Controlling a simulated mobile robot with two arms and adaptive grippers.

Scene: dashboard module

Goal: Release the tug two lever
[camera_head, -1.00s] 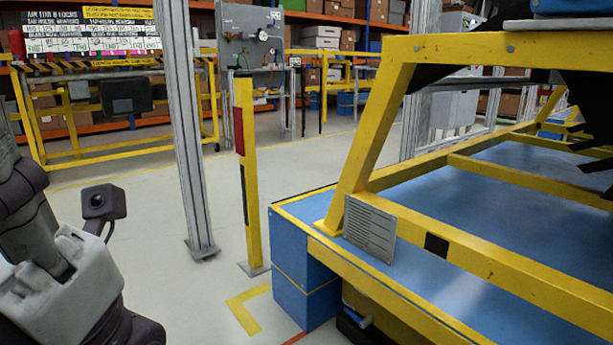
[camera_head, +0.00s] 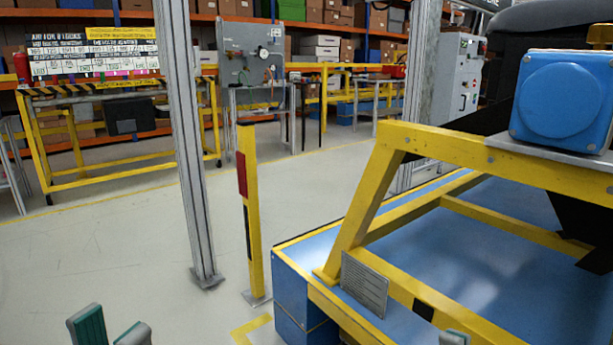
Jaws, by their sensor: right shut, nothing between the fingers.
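A blue platform with a yellow frame (camera_head: 365,215), which may be the tug, fills the lower right. A grey plate with lines of text (camera_head: 364,284) stands on its near corner. I cannot make out a lever on it. My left gripper (camera_head: 109,322) shows only its two fingertips at the bottom left edge, spread apart with nothing between them, over the floor and away from the platform. A small grey tip, seemingly of my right gripper (camera_head: 454,338), shows at the bottom edge in front of the yellow frame. It looks shut and empty; most of it is out of view.
A blue box-shaped unit (camera_head: 562,100) sits on the frame at the right. A yellow post (camera_head: 251,215) and a grey metal upright (camera_head: 195,150) stand left of the platform. A yellow-framed bench (camera_head: 125,178) is behind. The floor at the left is clear.

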